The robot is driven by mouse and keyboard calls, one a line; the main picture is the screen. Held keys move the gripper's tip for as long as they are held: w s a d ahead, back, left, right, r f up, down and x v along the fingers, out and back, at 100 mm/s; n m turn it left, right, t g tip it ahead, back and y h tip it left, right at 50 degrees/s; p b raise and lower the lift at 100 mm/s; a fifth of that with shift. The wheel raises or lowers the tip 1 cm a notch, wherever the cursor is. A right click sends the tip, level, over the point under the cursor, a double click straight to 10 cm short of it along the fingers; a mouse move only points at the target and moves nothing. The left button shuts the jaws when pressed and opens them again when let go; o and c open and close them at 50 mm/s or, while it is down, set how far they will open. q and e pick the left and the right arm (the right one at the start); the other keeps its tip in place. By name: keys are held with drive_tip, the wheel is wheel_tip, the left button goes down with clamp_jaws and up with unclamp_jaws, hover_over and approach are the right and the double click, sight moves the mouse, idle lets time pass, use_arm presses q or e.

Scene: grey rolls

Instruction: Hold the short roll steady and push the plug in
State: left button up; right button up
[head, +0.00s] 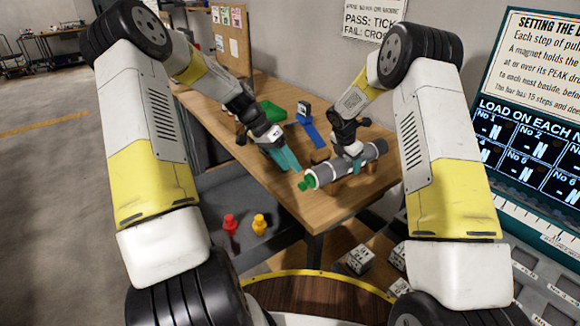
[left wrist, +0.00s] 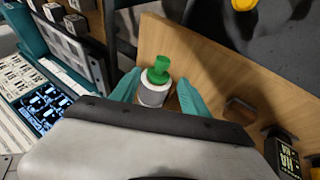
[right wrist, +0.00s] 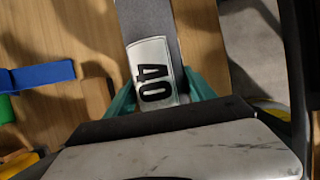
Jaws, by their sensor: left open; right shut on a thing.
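The short grey roll (head: 372,152) lies along the table's near right edge, with pale bands and a white end. The green plug (head: 304,184) is at its left end, its knobbed head sticking out; how deep it sits is hidden. My right gripper (head: 351,163) is shut on the roll's middle, beside the "40" label (right wrist: 152,85) in the right wrist view. My left gripper (head: 287,160) is open and empty, its teal fingers just left of the plug end. In the left wrist view, the plug (left wrist: 158,70) and white roll end (left wrist: 153,94) appear between the fingertips.
On the wooden table (head: 272,103) are a green tray (head: 272,111) and a blue stand (head: 309,128) behind the grippers. A red piece (head: 230,224) and a yellow piece (head: 260,224) stand on a lower grey surface. White blocks (head: 359,259) lie on a lower shelf.

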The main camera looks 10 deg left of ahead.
use_arm(q)
drive_tip(key=shift+s+f, duration=0.1)
drive_tip(key=shift+s, duration=0.05)
drive_tip(key=c, duration=0.5)
drive_tip(key=s+f, duration=0.1)
drive_tip(key=s+d+n+h, duration=0.1)
drive_tip(key=shift+s+f+n+g+h, duration=0.3)
drive_tip(key=shift+s+f+g, duration=0.05)
drive_tip(key=shift+s+g, duration=0.05)
clamp_jaws()
drive_tip(key=n+t+h, duration=0.4)
drive_tip(key=n+t, duration=1)
drive_tip(key=n, duration=1.2)
approach(300, 187)
drive_tip(key=w, duration=0.1)
drive_tip(key=shift+x, duration=2.95)
drive_tip(key=shift+s+d, duration=0.15)
